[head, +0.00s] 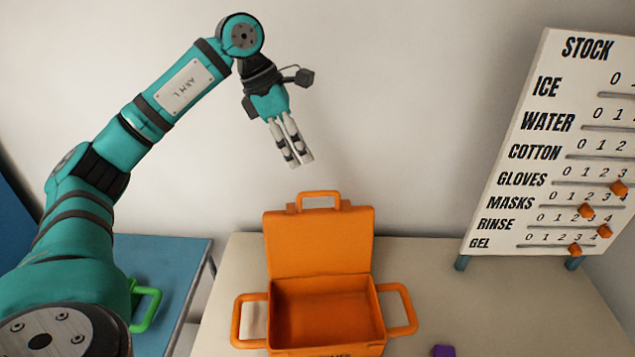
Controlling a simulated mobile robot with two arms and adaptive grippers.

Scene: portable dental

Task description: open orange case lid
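The orange case (277,320) stands on the pale table with its lid (318,245) raised upright at the back. The lid has a handle (320,195) at its top edge, and the case has a loop handle on each side. The inside that shows looks empty; the front bottom is cut off by the picture edge. My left gripper (301,161) hangs in the air above and a little left of the lid handle, apart from it. Its fingers point down and lie close together with nothing visible between them. My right gripper is not in view.
A white stock board (540,150) with orange sliders stands at the right back of the table (450,290). A purple object (444,351) lies at the front edge of view. A blue table (180,262) with a green handle (148,308) is at left. A wall is behind.

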